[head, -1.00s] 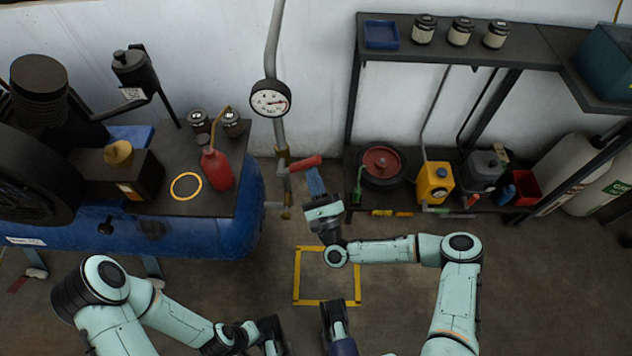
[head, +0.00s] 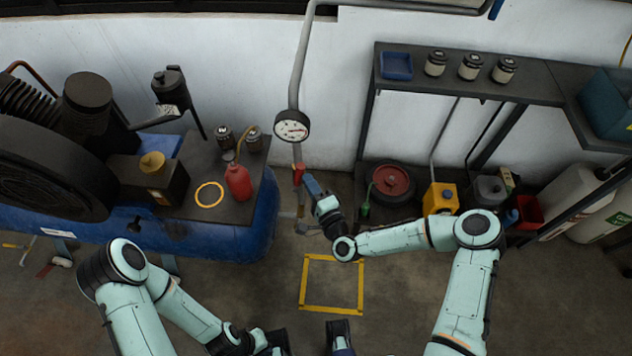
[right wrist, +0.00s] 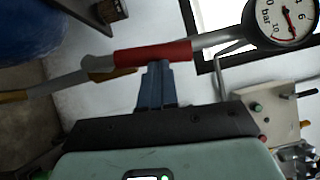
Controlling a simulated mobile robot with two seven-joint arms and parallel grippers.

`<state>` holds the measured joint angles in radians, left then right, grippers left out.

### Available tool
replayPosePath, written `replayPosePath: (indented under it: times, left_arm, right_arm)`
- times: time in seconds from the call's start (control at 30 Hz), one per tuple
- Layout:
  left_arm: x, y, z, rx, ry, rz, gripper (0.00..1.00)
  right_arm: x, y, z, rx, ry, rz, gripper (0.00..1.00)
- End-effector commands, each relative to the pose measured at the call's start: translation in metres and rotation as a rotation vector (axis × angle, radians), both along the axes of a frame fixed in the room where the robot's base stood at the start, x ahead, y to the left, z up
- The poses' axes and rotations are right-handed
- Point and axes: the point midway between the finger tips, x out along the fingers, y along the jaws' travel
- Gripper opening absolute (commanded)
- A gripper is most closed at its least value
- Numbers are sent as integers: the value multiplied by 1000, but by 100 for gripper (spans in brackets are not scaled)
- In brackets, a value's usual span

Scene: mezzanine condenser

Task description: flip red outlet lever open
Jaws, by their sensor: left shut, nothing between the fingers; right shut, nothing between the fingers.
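The red outlet lever (head: 298,173) stands nearly in line with the vertical pipe, below the gauge. In the right wrist view the red lever (right wrist: 153,52) lies across the picture along the pipe. My right gripper (head: 309,183) is shut and empty just right of the lever. In the right wrist view its blue fingertips (right wrist: 158,68) meet the lever's side, pressed against it or very close, not around it. My left gripper (head: 278,342) is low at the bottom edge of the head view, partly cut off, away from the lever.
The pressure gauge (head: 292,126) sits on the pipe above the lever. A blue compressor tank (head: 262,215) with a red oil can (head: 238,182) stands at left. A shelf (head: 470,85) with jars stands at right. A yellow floor square (head: 332,309) is empty.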

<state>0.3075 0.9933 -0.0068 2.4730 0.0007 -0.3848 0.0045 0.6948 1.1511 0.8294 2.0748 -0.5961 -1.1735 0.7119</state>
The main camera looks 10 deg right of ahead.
Motion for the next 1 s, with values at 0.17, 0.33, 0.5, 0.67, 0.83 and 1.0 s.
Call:
replayPosePath:
  times: [0.17,0.33,0.5,0.67,0.83,1.0]
  left_arm:
    - [4,0,11,0,-5,1,0]
    - [5,0,15,0,-8,0,0]
    - [5,0,16,0,-8,0,0]
    - [5,0,16,0,-8,0,0]
    - [5,0,16,0,-8,0,0]
    - [5,0,16,0,-8,0,0]
  right_arm:
    - [5,4,7,-84,18,-9,0]
    - [6,8,7,-130,33,-11,0]
    - [6,9,7,-148,37,-12,0]
    - [6,9,7,-150,39,-12,0]
    - [6,9,7,-149,38,-12,0]
    - [7,9,7,-149,38,-12,0]
